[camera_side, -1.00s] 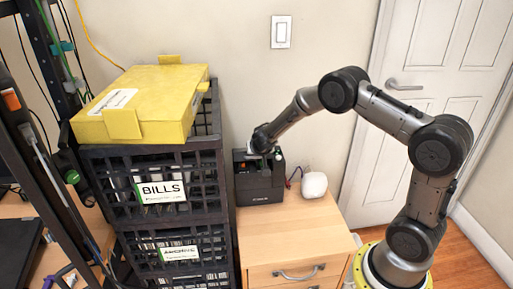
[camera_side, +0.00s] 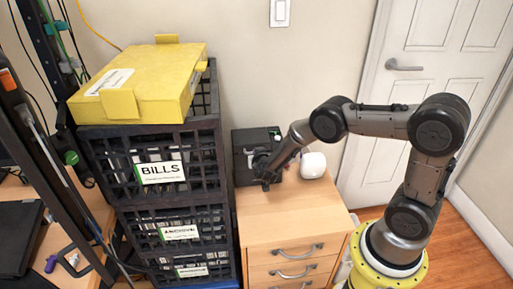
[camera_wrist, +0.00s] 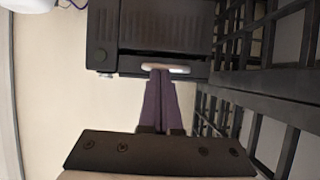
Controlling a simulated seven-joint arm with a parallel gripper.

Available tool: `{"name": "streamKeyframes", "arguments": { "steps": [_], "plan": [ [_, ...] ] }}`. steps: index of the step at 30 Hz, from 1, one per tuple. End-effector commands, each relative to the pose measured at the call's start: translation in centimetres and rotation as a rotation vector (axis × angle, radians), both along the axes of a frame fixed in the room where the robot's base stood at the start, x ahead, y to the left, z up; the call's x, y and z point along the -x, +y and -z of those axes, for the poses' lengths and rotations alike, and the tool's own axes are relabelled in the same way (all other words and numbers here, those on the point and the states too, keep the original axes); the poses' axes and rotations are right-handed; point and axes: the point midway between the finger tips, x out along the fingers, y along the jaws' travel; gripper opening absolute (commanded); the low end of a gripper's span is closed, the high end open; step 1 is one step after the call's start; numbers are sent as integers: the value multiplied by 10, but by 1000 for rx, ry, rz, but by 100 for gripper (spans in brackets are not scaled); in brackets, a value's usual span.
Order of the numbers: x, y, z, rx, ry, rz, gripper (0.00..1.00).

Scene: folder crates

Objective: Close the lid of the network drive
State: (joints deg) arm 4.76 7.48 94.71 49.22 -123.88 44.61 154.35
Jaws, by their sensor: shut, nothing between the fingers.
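The network drive (camera_side: 243,140) is a black box on top of the wooden drawer cabinet, against the wall. It also fills the upper middle of the wrist view (camera_wrist: 160,30), with ribs on its surface. A dark gap runs along its near edge there, with a pale strip (camera_wrist: 183,69) beside it. I cannot tell how far its lid stands open. My gripper (camera_side: 266,184) points down at the front of the drive. In the wrist view my gripper's fingertips (camera_wrist: 160,70) are together and empty, right at the pale strip. I cannot tell whether they touch it.
Black crates (camera_side: 150,200) of folders stand stacked close to the drive's left, with a yellow box (camera_side: 140,85) on top. A white rounded object (camera_side: 313,165) sits to the drive's right. The front of the cabinet top (camera_side: 290,215) is clear.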

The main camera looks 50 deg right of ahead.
Motion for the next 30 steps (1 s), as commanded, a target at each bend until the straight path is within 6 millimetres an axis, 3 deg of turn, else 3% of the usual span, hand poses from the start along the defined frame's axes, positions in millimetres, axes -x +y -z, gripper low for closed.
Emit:
{"name": "streamKeyframes", "arguments": {
  "steps": [5, 16, 27, 30],
  "plan": [
    [0, 0, 15, 107, -104, -1, 0],
    [-1, 1, 3, 100, -109, 3, 0],
    [16, 16, -23, 97, -99, -2, 0],
    [22, 22, -9, 97, -91, -2, 0]
  ]
}}
